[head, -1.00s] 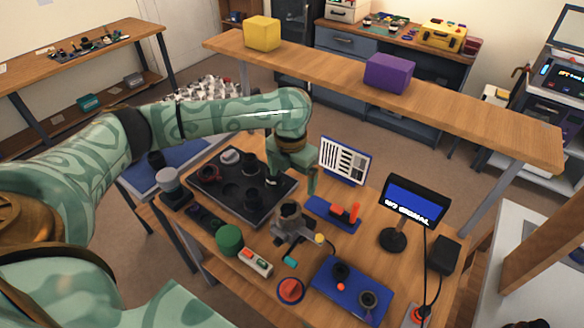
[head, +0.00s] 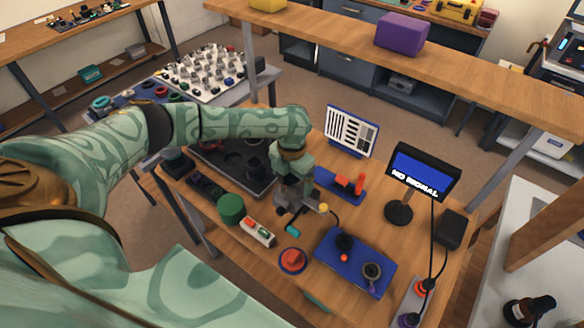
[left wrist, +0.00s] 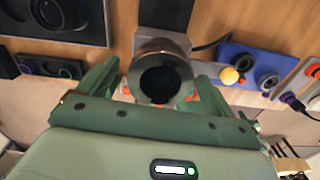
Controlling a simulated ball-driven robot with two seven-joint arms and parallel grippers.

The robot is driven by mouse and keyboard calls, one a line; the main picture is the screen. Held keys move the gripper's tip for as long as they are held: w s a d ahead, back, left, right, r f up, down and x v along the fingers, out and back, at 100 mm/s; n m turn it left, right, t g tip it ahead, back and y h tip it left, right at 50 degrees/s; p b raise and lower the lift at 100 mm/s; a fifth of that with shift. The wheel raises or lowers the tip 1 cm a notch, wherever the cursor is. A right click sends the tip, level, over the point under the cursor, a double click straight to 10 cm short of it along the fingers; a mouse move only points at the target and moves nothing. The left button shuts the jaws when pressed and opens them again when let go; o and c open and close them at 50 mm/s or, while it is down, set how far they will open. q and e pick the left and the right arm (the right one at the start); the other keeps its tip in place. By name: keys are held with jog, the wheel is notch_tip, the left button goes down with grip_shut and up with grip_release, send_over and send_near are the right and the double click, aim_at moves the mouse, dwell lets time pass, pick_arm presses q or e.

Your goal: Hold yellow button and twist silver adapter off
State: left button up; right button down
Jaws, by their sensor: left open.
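The silver adapter (left wrist: 160,72) is a short metal cylinder with a dark round opening in the left wrist view. In the head view the grey metal assembly (head: 285,203) is mostly hidden under my gripper. A small yellow button (head: 323,208) shows just right of it; the left wrist view shows a yellow knob (left wrist: 229,76) to the right of the adapter. My left gripper (head: 291,188) is open above the assembly. In the left wrist view its green fingers stand on either side of the cylinder; I cannot tell whether they touch it. My right gripper is not in view.
A dark tray (head: 222,170) with lens parts lies behind left. A green cylinder (head: 231,208), a red round button (head: 292,259) and a blue board (head: 340,270) stand in front. A small monitor (head: 420,172) stands to the right. A wooden shelf (head: 470,76) crosses behind the table.

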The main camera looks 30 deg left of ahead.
pick_arm(q)
jog(key=shift+f, duration=0.3)
jog(key=c, duration=1.1)
dwell(1.2)
